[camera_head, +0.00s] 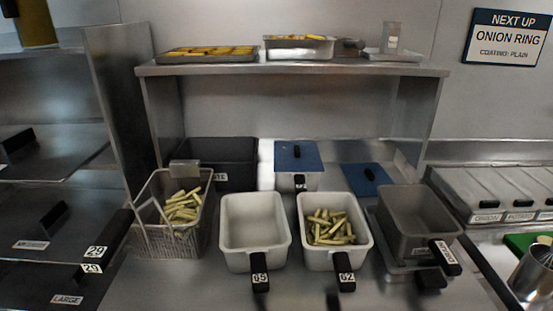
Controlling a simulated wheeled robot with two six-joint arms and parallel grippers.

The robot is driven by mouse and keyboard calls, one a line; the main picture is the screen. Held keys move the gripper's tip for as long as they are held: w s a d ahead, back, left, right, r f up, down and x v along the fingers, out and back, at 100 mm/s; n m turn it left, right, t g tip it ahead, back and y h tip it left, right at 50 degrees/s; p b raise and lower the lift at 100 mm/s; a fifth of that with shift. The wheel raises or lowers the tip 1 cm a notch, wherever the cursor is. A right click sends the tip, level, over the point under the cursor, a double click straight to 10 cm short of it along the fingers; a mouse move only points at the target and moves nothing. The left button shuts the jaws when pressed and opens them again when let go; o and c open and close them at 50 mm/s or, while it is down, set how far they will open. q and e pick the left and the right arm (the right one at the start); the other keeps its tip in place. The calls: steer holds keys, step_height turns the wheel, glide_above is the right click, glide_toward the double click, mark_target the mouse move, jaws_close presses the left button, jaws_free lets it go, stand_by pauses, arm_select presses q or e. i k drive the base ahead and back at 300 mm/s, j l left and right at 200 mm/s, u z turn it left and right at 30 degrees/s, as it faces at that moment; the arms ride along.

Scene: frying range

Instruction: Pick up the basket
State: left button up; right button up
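A wire mesh basket (146,236) stands on the steel counter at the left. Several pale green-yellow sticks lie inside it. A grey plate-like piece shows at its back rim, and a thin light bar slants across its front left. A black handle labelled 29 (111,238) reaches toward the lower left beside the basket; I cannot tell for certain whether it belongs to the basket. Neither of my grippers shows in the head view.
Right of the basket stand an empty white bin (253,205) labelled 65 and a white bin (306,207) labelled 62 with sticks. A grey bin (412,212) is further right. A dark bin (240,150) is behind. A steel shelf (300,69) with trays spans above.

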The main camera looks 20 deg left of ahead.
mark_target(171, 218)
steer(key=u, duration=1.3)
steer(key=k+l, duration=0.15)
steer(key=l, duration=0.15)
steer(key=k+l+z, duration=0.15)
steer(key=i+l, duration=0.05)
steer(key=l, duration=0.05)
